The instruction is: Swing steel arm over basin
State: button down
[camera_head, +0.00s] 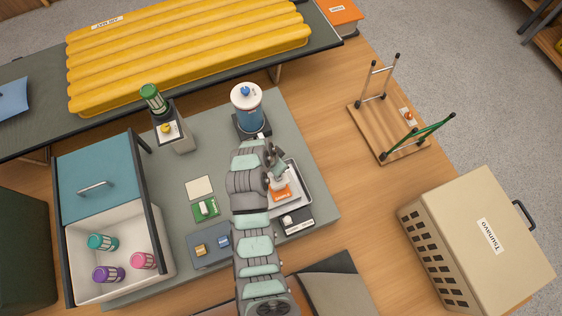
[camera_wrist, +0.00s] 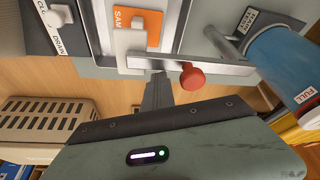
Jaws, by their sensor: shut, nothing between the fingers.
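The steel arm (camera_wrist: 222,68) is a flat bar across the wrist view, with a red knob (camera_wrist: 192,76) on its near side. Its left end is by a white upright piece (camera_wrist: 130,42) with an orange label. The basin (camera_head: 307,205), a pale metal tray, lies right of my arm in the head view, partly hidden. Its rim also shows in the wrist view, behind the bar. My gripper (camera_wrist: 158,80) is shut and empty, its tips close to the bar, left of the red knob. I cannot tell whether they touch. In the head view my wrist hides most of the bar.
A blue and white tank (camera_head: 247,107) stands behind the basin. A black-and-white control box (camera_head: 297,221) sits in front. A beige crate (camera_head: 470,240) stands right on the wooden floor.

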jog(key=shift+a, duration=0.2)
jog(key=w+d, duration=0.2)
jog(key=d, duration=0.2)
jog(key=p+v, duration=0.1)
jog(key=v, duration=0.9)
jog(key=shift+w+a+p, duration=0.2)
jog(key=shift+p, duration=0.15)
jog(key=shift+w, duration=0.15)
